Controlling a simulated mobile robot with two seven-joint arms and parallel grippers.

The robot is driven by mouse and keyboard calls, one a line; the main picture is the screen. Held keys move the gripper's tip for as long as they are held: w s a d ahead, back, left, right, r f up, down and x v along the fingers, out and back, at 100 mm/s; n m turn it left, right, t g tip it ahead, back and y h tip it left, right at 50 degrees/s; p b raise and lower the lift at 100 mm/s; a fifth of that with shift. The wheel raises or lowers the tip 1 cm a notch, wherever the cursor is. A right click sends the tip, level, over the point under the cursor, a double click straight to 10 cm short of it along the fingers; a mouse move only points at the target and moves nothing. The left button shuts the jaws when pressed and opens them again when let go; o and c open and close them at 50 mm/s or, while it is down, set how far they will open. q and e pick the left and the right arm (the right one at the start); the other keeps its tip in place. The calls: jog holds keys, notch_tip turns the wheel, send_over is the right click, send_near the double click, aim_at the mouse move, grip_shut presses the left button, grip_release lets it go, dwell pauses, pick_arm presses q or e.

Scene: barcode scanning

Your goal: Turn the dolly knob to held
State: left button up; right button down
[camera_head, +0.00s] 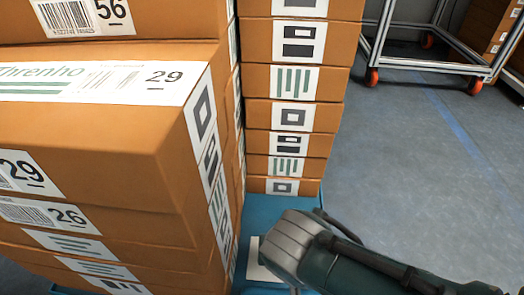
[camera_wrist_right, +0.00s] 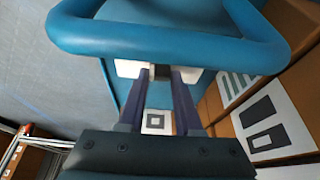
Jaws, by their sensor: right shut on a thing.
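The blue dolly (camera_head: 262,214) shows in the head view between and below the box stacks. Its blue tube handle (camera_wrist_right: 165,42) crosses the top of the wrist view. The dolly knob (camera_wrist_right: 160,72), a small dark piece, sits between the fingertips of my right gripper (camera_wrist_right: 159,82). The two fingers are shut on it, with white pads at either side. Which setting the knob points to cannot be told. In the head view my right arm comes in from the bottom right, over the dolly's near end, and the fingertips are hidden. My left gripper is not in view.
Tall stacks of labelled orange-brown boxes (camera_head: 110,150) stand on the left, with another column (camera_head: 290,85) behind. Boxes (camera_wrist_right: 250,125) are close beside the right gripper. A grey wheeled frame (camera_head: 430,65) stands at the back right. The floor (camera_head: 420,160) on the right is clear.

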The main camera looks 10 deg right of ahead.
jog(key=shift+m, duration=0.3)
jog(key=c, duration=0.6)
grip_release()
jog(key=shift+r, duration=0.1)
jog(key=shift+p+v, duration=4.9)
jog(key=shift+a, duration=0.15)
